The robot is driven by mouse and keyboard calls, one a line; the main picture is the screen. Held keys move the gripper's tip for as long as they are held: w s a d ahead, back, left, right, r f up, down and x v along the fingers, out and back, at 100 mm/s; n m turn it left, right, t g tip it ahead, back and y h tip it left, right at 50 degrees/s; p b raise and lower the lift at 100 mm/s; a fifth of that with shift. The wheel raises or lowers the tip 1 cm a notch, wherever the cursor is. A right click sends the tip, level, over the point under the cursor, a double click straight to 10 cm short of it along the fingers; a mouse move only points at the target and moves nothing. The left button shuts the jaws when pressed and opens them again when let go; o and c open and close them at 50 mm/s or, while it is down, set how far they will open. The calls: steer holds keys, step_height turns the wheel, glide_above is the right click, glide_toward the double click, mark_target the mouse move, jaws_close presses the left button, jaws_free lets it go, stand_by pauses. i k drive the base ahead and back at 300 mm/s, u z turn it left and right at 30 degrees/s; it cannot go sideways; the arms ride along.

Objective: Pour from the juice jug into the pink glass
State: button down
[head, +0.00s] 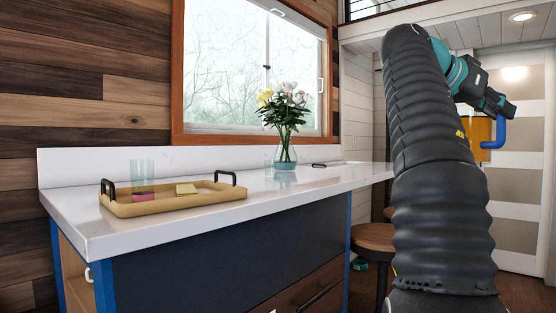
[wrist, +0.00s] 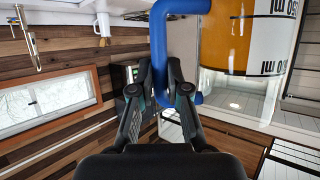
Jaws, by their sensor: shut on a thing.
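The juice jug (head: 478,133) is orange with a blue handle (head: 501,133). It is held up at the right in the head view, partly hidden behind my arm. In the wrist view the jug (wrist: 228,40) shows orange with white bands and dark markings. My gripper (wrist: 159,72) is shut on its blue handle. A pale clear glass (head: 143,172) stands at the left of the tray, far from the jug. Pink shows at its foot (head: 143,197); I cannot tell whether this is part of the glass.
A tan tray (head: 165,208) with black handles lies on the white counter (head: 78,212) and also bears a small yellow block (head: 187,189). A flower vase (head: 285,153) stands farther back. The counter between tray and vase is mostly clear. A round stool (head: 372,237) is beside the counter.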

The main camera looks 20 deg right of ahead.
mark_target(141, 176)
steer(key=u, duration=1.05)
steer(key=i, duration=0.45)
